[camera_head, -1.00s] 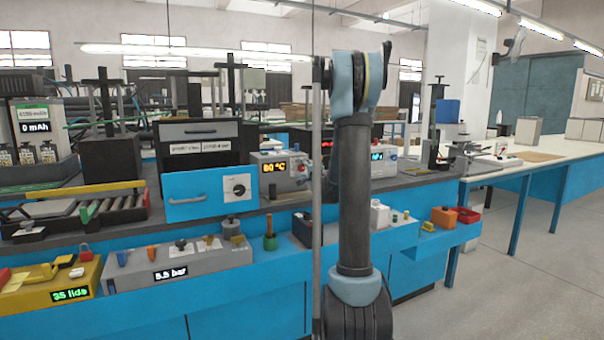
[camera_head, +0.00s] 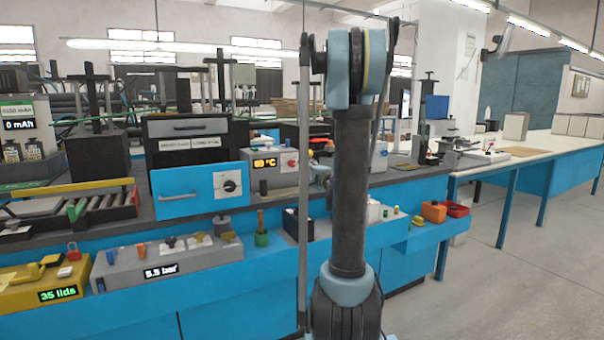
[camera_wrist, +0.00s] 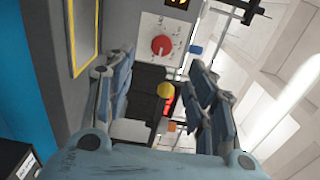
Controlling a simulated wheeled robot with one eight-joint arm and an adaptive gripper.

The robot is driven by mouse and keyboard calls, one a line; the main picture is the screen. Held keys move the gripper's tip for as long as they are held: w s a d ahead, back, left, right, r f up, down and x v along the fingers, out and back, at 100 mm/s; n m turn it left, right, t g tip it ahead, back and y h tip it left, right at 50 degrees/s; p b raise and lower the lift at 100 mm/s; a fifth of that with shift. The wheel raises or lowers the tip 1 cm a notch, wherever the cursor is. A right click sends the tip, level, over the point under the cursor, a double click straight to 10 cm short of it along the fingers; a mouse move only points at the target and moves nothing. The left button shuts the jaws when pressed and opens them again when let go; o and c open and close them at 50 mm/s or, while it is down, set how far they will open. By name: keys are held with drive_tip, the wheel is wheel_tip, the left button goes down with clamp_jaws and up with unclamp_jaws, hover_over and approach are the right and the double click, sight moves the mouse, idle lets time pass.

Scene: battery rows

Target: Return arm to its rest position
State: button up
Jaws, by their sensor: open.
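My gripper (camera_wrist: 160,95) shows in the wrist view with its two blue-grey fingers spread apart and nothing between them. Beyond the gap, a round yellow knob and a lit red display show in the background, not touched by the fingers. In the head view my arm stands upright in front of the bench, bent at a blue elbow joint at the top. My gripper is hidden behind the arm in the head view, apart from what may be a small part beside the column.
The blue bench (camera_head: 215,280) runs across in front. It carries a drawer oven (camera_head: 198,182), a 60 °C box (camera_head: 275,172), a grey 5.5 bar panel (camera_head: 165,262) and a yellow box (camera_head: 45,285). An orange bin (camera_head: 433,211) stands at the right. Open floor lies at the right.

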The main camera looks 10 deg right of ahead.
idle(0.3)
drive_tip(key=s+a+f+n+g, duration=0.3)
drive_tip(key=s+a, duration=0.1)
drive_tip(key=s, duration=0.3)
drive_tip(key=s+a+f+n+g+y, duration=0.1)
drive_tip(key=s+a+f+n+g, duration=0.2)
drive_tip(key=s, duration=0.4)
drive_tip(key=s+a+f+n+g, duration=0.25)
drive_tip(key=s+a+n, duration=0.2)
drive_tip(key=s, duration=0.35)
drive_tip(key=s+d+f+n+g+h, duration=0.1)
drive_tip(key=s+d+f+g+h, duration=0.1)
drive_tip(key=s, duration=0.5)
drive_tip(key=s+d+f+n+g+h, duration=0.2)
drive_tip(key=s+f, duration=0.3)
drive_tip(key=s, duration=0.3)
drive_tip(key=s+d+f+n+g+h, duration=0.1)
drive_tip(key=s+d+f, duration=0.3)
drive_tip(key=s, duration=0.4)
drive_tip(key=shift+s+f+g+h, duration=0.15)
drive_tip(key=shift+f+g+h, duration=0.05)
drive_tip(key=shift+g+h, duration=0.6)
drive_tip(key=shift+w+f, duration=0.2)
drive_tip(key=shift+w, duration=0.25)
